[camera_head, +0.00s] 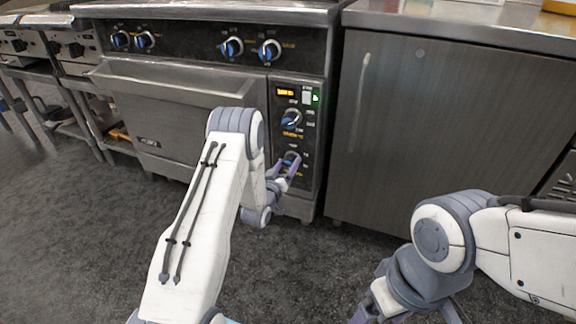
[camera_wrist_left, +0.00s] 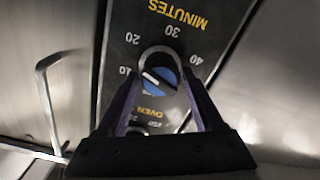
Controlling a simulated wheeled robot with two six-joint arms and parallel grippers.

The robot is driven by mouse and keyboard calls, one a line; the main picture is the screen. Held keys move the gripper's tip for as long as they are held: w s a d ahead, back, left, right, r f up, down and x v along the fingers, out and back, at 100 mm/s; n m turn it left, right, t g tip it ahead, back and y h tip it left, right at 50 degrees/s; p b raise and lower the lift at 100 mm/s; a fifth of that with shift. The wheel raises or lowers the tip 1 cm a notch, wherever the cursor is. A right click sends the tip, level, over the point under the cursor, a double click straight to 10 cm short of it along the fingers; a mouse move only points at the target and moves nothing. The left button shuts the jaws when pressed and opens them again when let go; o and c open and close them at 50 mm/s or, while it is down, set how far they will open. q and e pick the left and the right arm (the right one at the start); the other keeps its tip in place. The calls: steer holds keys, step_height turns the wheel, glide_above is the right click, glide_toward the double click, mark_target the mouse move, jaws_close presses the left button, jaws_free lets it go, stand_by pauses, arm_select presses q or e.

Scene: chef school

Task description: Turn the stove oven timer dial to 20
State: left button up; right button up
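The oven timer dial (camera_wrist_left: 160,78) is a round knob with a blue and black face and a silver rim. In the left wrist view its white line points left, near the 10 mark. The 20 mark (camera_wrist_left: 133,39) is up and left of it. In the head view the dial (camera_head: 291,158) is the lower knob on the oven's control panel. My left gripper (camera_wrist_left: 161,82) is at the dial, one finger on each side; I cannot tell whether they touch it. My right gripper (camera_head: 405,316) is spread low in the head view, away from the stove, its tips cut off.
Another knob (camera_head: 291,119) and a lit display (camera_head: 286,92) are above the dial. Several burner knobs (camera_head: 232,47) line the stove's upper front. A wide oven handle (camera_head: 165,82) juts out at the left. A steel cabinet (camera_head: 440,130) stands right of the stove. The floor in front is clear.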

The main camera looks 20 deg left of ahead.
arm_select(q)
steer(key=c, duration=0.9)
steer(key=shift+m, duration=0.4)
steer(key=shift+m+p, duration=0.35)
steer(key=shift+m, duration=0.15)
steer(key=o, duration=1.4)
